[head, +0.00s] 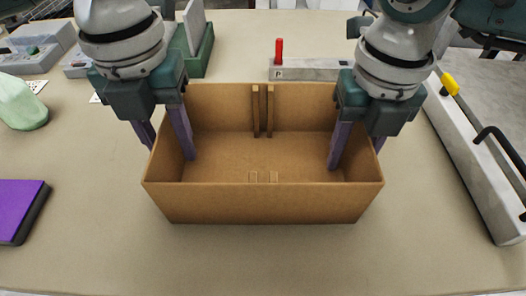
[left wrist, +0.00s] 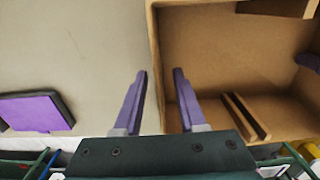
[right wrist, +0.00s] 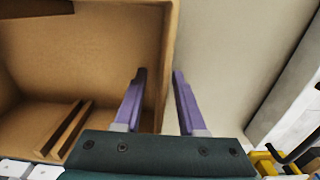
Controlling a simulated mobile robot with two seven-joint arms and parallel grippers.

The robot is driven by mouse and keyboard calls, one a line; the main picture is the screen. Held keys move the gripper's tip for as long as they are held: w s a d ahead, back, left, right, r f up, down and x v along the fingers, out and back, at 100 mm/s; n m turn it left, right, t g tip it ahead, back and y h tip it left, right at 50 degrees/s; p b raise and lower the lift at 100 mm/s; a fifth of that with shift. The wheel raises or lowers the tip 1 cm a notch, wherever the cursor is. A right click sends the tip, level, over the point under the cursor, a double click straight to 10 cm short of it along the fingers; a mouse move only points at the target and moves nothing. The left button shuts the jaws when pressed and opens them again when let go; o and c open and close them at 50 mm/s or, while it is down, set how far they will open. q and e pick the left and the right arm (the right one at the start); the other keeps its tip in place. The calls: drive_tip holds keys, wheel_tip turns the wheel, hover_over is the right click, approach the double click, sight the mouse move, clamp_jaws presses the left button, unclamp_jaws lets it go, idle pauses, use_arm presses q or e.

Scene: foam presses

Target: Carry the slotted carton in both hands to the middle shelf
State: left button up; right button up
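The slotted carton (head: 262,203) is an open brown box on the table, with upright slot strips on its inner back and front walls. It looks empty. My left gripper (head: 170,150) straddles the carton's left wall, one finger inside and one outside. In the left wrist view the carton (left wrist: 225,60) has its wall between the two open fingers (left wrist: 161,80), with gaps showing. My right gripper (head: 355,155) straddles the right wall the same way. In the right wrist view the carton wall (right wrist: 168,50) passes between the open fingers (right wrist: 159,80). The middle shelf is not recognisable in view.
A purple-topped block (head: 20,208) lies at the left, with a pale green rounded object (head: 20,103) behind it. A grey bar with a red handle (head: 279,55) stands behind the carton. A long grey fixture (head: 470,150) runs along the right. The table in front is clear.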

use_arm(q)
clamp_jaws()
use_arm(e)
clamp_jaws()
idle(1.1)
